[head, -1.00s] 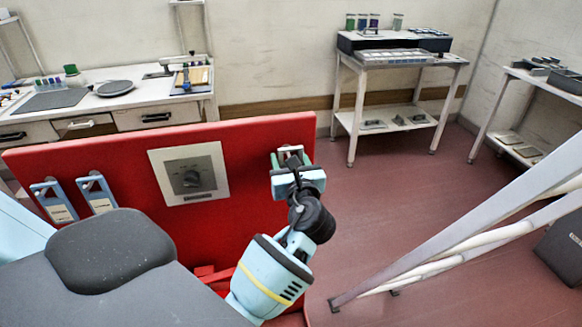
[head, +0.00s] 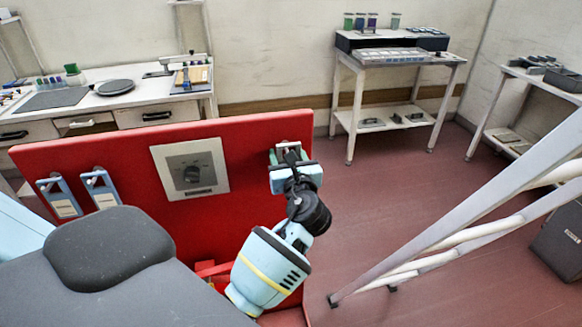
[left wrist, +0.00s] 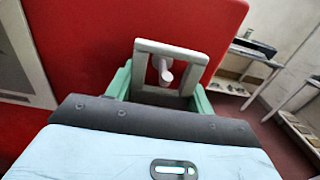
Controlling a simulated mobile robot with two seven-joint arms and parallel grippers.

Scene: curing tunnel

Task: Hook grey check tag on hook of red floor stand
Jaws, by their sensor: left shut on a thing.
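The red floor stand (head: 237,165) is an upright panel in front of me. My left gripper (head: 290,163) is at its upper right corner, shut on the grey check tag (head: 287,147). In the left wrist view the tag's square grey frame (left wrist: 178,50) stands up between the green fingers (left wrist: 160,95). A pale hook peg (left wrist: 164,70) of the stand shows inside the tag's opening. I cannot tell how far the peg passes through it. The lower part of the tag is hidden by the gripper. My right gripper is not in view.
Two blue tags (head: 60,198) (head: 101,188) hang at the panel's left. A white bench (head: 165,110) and a white table (head: 400,62) stand behind. Slanting pale bars (head: 465,215) cross the right side. The floor between is clear.

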